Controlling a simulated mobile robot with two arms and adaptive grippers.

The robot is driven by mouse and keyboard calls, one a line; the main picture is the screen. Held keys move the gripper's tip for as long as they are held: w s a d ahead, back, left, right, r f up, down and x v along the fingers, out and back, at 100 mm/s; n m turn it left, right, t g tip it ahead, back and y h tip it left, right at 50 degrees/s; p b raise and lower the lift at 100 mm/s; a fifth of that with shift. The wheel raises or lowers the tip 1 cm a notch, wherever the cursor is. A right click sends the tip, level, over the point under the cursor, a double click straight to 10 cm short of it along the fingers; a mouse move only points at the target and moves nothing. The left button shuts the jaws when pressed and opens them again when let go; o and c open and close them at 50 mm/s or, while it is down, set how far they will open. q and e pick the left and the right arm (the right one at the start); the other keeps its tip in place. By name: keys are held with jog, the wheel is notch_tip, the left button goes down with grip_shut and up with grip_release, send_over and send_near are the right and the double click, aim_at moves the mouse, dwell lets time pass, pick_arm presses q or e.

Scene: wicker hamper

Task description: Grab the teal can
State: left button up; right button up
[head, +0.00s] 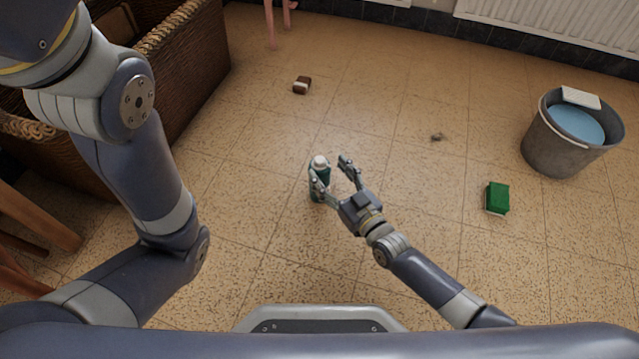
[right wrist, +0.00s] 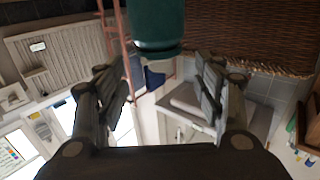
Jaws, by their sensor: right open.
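The teal can (head: 325,186) with a white top stands upright on the tiled floor near the middle of the head view. My right gripper (head: 331,170) is open beside it, with one finger in front of the can and partly hiding it. The other finger is apart, to the right of the can. In the right wrist view the teal can (right wrist: 157,28) shows at the top centre, beyond the open fingers of my right gripper (right wrist: 160,76). Only part of the can is in that view. My left arm crosses the left side; its gripper is out of view.
A wicker hamper (head: 185,62) stands at the upper left. A grey bucket (head: 552,150) of water is at the right, with a green sponge (head: 497,197) near it. A small brown-and-white block (head: 302,85) lies farther back. The floor around the can is clear.

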aim_at(323, 165)
jog(key=b+x, duration=0.2)
jog(key=x, duration=0.1)
jog(key=b+x, duration=0.1)
jog(key=b, duration=0.1)
jog(key=shift+w+a+f, duration=0.1)
jog(key=shift+w+f, duration=0.1)
jog(key=shift+f, duration=0.1)
jog(key=shift+w+a+r, duration=0.1)
jog(key=shift+w+a, duration=0.05)
jog(key=shift+w, duration=0.15)
grip_shut()
jog(key=shift+r, duration=0.1)
